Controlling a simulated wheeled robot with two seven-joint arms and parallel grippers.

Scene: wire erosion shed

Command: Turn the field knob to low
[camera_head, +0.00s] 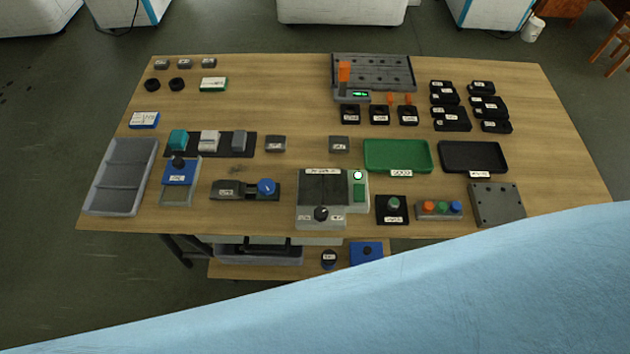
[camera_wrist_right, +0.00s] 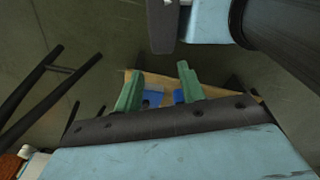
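Several knobs show on the bench in the head view, and their labels are too small to read, so I cannot tell for certain which is the field knob. A black round knob (camera_head: 320,213) sits at the front of a grey unit (camera_head: 307,213) with a dark top panel and a lit round lamp. Another black knob (camera_head: 179,162) sits on a blue and grey box at the left. A blue round knob (camera_head: 266,187) is on a dark fixture between them. My right gripper (camera_wrist_right: 160,72) has its green fingers apart, with nothing gripped between them. My left gripper is not in view.
A large light-blue surface, apparently mine, covers the lower right of the head view. The wooden bench (camera_head: 300,90) carries a grey compartment tray (camera_head: 88,182), a green tray (camera_head: 397,171), a black tray (camera_head: 473,171) and a button box (camera_head: 439,215). A lower shelf (camera_head: 222,270) shows beneath.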

